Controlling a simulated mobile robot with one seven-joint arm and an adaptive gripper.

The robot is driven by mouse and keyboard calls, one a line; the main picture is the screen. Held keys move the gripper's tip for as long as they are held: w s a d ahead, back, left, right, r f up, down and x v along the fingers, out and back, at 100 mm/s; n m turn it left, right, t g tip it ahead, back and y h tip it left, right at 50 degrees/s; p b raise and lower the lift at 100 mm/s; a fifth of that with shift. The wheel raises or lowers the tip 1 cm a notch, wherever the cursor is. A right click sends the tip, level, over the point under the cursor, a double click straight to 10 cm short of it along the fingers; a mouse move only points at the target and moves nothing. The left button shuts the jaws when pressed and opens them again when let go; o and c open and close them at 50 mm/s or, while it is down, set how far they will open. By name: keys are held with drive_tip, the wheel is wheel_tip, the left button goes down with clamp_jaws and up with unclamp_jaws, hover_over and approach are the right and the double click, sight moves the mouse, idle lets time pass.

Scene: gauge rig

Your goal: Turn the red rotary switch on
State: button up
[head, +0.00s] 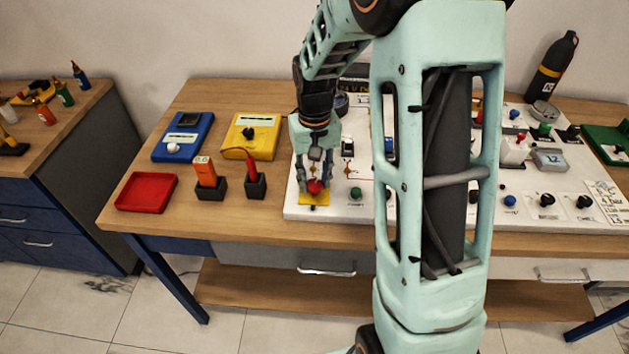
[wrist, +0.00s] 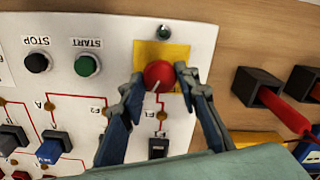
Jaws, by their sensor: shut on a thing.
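The red rotary switch (head: 315,187) sits on a yellow square plate (head: 313,201) at the front left corner of the white panel (head: 297,212). In the wrist view it is a round red knob (wrist: 158,75) with a pale pointer line that slants toward the lower left of the picture. My gripper (head: 315,184) is above the panel with its fingers pointing down. In the wrist view my gripper's two fingertips (wrist: 158,84) are on either side of the knob, shut on it. The yellow plate (wrist: 175,54) shows behind the knob.
Black STOP (wrist: 37,62) and green START (wrist: 86,66) buttons are beside the switch. A small dark indicator (wrist: 163,32) is near the plate. Dark holders with an orange device (head: 205,171) and a red probe (head: 252,168) stand left of the panel, near a red tray (head: 147,192).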

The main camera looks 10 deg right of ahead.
sight(315, 184)
drive_tip(key=shift+m, duration=1.9)
drive_tip(key=o, duration=1.2)
drive_tip(key=shift+c, duration=0.2)
wheel_tip(315, 184, up, 12)
